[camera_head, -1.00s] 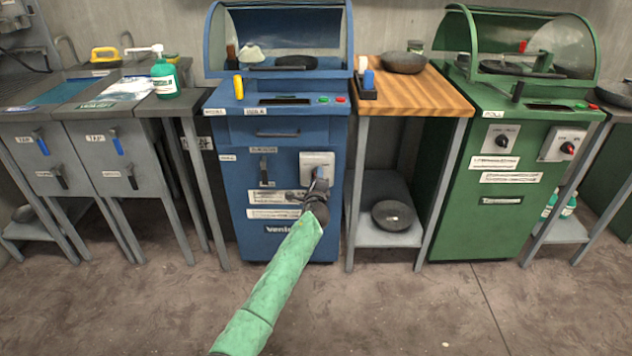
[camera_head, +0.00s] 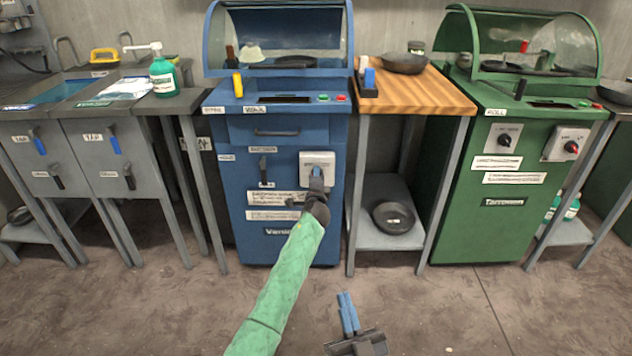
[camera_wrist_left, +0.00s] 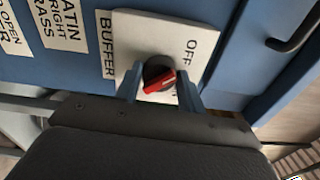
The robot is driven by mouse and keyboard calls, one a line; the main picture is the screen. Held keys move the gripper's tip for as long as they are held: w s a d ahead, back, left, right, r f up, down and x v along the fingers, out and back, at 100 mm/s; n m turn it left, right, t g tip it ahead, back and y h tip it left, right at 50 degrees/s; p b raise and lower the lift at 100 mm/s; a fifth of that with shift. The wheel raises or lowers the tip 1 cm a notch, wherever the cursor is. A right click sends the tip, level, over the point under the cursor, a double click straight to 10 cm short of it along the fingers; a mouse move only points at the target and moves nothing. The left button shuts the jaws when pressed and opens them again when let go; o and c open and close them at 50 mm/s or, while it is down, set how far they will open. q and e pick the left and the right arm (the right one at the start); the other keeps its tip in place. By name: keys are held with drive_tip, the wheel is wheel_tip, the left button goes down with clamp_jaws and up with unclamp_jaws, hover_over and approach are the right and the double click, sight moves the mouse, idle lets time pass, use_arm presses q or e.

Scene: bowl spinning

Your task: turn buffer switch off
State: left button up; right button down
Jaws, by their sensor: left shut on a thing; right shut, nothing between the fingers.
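The buffer switch is a white plate (camera_head: 312,158) on the front of the blue machine, with its knob hidden behind my left gripper (camera_head: 317,174) in the head view. My left gripper (camera_wrist_left: 160,92) is shut on the knob. The red bar lies slanted and does not line up with the OFF word. My right gripper (camera_head: 348,314) is shut and empty, low in front of the machines.
The blue machine (camera_head: 240,205) has a drawer handle and a lever near the switch. A wooden-topped table (camera_head: 425,95) with a dark bowl (camera_head: 404,63) stands to its right, then a green machine (camera_head: 470,225). Grey cabinets (camera_head: 85,165) stand left. The front floor is open.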

use_arm(q)
drive_tip(key=shift+f+n, duration=0.1)
drive_tip(key=shift+n, duration=0.3)
use_arm(e)
wheel_tip(320, 180, up, 6)
drive_tip(key=s+t, duration=0.2)
drive_tip(key=shift+s+d+r+t+y, duration=0.15)
drive_tip(key=shift+s+d+t+y, duration=0.15)
drive_tip(key=shift+d+y, duration=0.15)
use_arm(q)
drive_tip(key=o, duration=1)
drive_tip(key=shift+c, duration=0.2)
use_arm(e)
drive_tip(key=shift+w, duration=0.1)
use_arm(q)
drive_tip(key=s, duration=0.7)
drive_tip(key=shift+s+p, duration=0.4)
use_arm(e)
drive_tip(key=w+f+g+h, duration=0.1)
drive_tip(key=f+g, duration=0.1)
drive_tip(key=f, duration=0.4)
drive_tip(key=w+a+f+g, duration=0.1)
drive_tip(key=w+f+g, duration=0.1)
drive_tip(key=f, duration=0.5)
drive_tip(key=shift+w+a+g+h, duration=0.3)
drive_tip(key=shift+g+h, duration=0.05)
drive_tip(key=shift+g, duration=0.15)
drive_tip(key=shift+r, duration=0.1)
